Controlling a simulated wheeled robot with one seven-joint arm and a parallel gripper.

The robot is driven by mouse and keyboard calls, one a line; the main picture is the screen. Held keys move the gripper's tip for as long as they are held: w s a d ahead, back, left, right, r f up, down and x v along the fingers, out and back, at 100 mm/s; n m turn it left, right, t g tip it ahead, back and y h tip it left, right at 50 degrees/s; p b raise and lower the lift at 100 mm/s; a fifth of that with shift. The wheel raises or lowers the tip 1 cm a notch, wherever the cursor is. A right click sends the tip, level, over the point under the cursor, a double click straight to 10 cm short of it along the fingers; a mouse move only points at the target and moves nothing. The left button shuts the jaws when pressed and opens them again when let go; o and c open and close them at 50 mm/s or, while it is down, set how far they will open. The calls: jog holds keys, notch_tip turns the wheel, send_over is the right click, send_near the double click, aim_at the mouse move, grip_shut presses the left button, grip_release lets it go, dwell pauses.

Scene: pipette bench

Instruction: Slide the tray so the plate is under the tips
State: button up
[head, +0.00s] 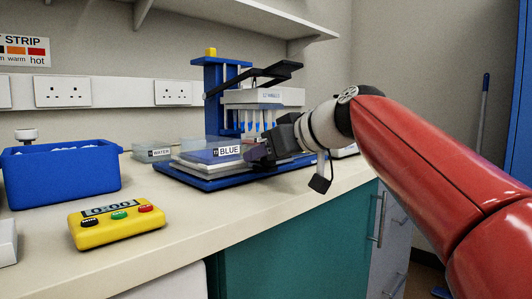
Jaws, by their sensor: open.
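A row of pale tips (257,121) hangs under the head of the blue pipetting stand (213,95). A flat blue base (205,184) lies in front of the stand. On it sits a light grey tray (190,170), with a clear, blue-filled container labelled BLUE (205,152) at its left part. My gripper (254,154) is open, just right of the BLUE label and in front of and below the tips. It hides the tray's right part; I cannot tell whether it touches the tray. I cannot make out a separate plate.
A container labelled WATER (152,152) stands left of the tray. A yellow timer (117,222) and a blue ice bucket (62,173) are further left. A black lever (255,76) juts out above the tips. Bare bench (210,218) lies in front.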

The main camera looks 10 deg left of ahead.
jog(key=v, duration=0.7)
jog(key=shift+s+d+r, duration=0.1)
jog(key=shift+s+d, duration=0.15)
jog(key=shift+d, duration=0.05)
